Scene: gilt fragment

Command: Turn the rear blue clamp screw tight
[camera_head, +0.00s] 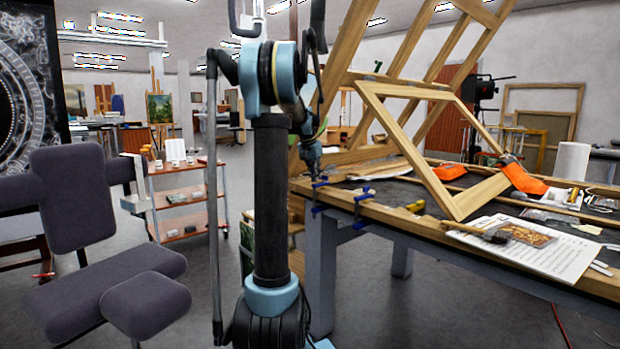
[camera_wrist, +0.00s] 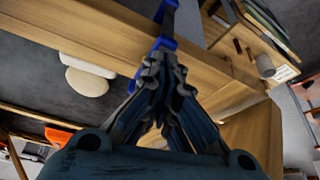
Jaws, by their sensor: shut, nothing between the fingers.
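Two blue clamps sit on the near left edge of the wooden-rimmed workbench in the head view. The rear blue clamp (camera_head: 319,184) is at the corner below my gripper (camera_head: 313,168). The front blue clamp (camera_head: 362,197) is a little to its right. In the wrist view one blue clamp (camera_wrist: 168,43), with a dark bar, grips the wooden rim just beyond my fingertips (camera_wrist: 164,62). My fingers are shut and empty, and their tips overlap the clamp's lower end in the picture. I cannot tell whether they touch it. The clamp's screw is mostly hidden behind them.
A grey chair (camera_head: 75,200) and a shelf trolley (camera_head: 185,195) stand left. Floor between trolley and bench is partly open.

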